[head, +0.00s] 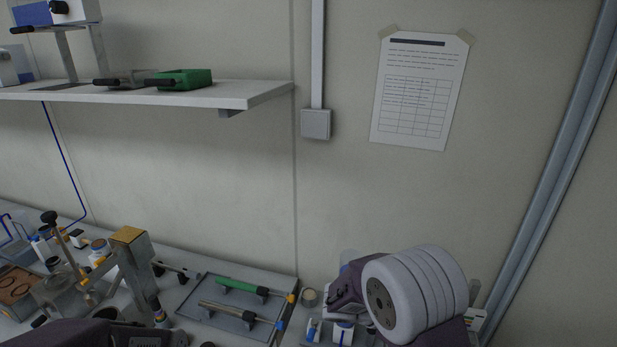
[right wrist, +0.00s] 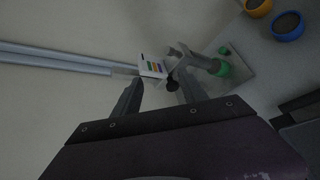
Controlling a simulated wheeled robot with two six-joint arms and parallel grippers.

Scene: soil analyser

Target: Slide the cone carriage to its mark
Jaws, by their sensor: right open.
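A bench device with a metal column and a brass-coloured block on top (head: 130,237) stands at the lower left in the head view. A thin post with a black knob (head: 50,217) stands left of it. I cannot make out which part is the cone carriage, nor its mark. My right gripper (right wrist: 160,92) is open in the right wrist view, with nothing seen held between its fingers. A metal fitting with a black knob (right wrist: 172,86) shows beyond the fingertips. My left gripper's fingers are not seen; only a dark part of my arm shows at the lower left.
A grey tray (head: 190,309) holds a green-handled tool (head: 240,287) and another rod. A white shelf (head: 245,95) carries a green box (head: 186,79). Blue (right wrist: 288,26) and yellow (right wrist: 257,8) rimmed cups and a striped card (right wrist: 153,67) show in the right wrist view.

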